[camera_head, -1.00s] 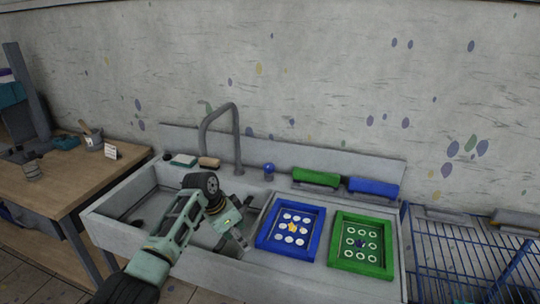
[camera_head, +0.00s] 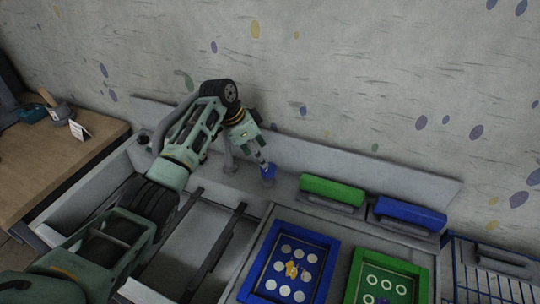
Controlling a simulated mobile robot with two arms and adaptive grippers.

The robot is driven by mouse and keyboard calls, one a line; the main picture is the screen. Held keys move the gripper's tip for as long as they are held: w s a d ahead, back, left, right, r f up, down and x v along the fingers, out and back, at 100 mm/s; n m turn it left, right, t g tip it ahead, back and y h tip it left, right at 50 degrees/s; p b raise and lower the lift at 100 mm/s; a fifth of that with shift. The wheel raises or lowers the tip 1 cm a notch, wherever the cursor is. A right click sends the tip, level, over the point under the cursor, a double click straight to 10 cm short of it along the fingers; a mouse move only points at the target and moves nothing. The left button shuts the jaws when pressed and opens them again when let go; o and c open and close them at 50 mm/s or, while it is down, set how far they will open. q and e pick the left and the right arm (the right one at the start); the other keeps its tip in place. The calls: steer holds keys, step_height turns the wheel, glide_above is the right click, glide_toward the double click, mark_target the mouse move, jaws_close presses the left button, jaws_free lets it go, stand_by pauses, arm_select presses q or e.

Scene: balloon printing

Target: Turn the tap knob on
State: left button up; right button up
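The small blue tap knob (camera_head: 268,174) stands on the sink's back ledge, to the right of the grey tap (camera_head: 229,158). My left arm reaches in from the lower left across the sink, and my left gripper (camera_head: 262,160) is at the knob, with its fingertips pointing down at the knob's top. They overlap the knob in the picture; I cannot tell whether they touch it or how far apart they are. My arm hides most of the curved tap spout. My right gripper is not in view.
The grey sink basin (camera_head: 172,262) lies below my arm. A blue frame (camera_head: 250,278) and a green frame (camera_head: 358,268) lie on the counter at right. A green roller (camera_head: 332,190) and a blue roller (camera_head: 410,213) sit behind them. A wooden table (camera_head: 50,165) stands at left.

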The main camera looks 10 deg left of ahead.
mark_target(267, 168)
arm_select(q)
steer(key=x, duration=0.6)
steer(key=shift+s+d+f+p, duration=0.1)
steer(key=shift+d+p, duration=0.05)
steer(key=shift+p, duration=0.15)
steer(key=shift+d+f, duration=0.15)
steer(key=shift+f, duration=0.35)
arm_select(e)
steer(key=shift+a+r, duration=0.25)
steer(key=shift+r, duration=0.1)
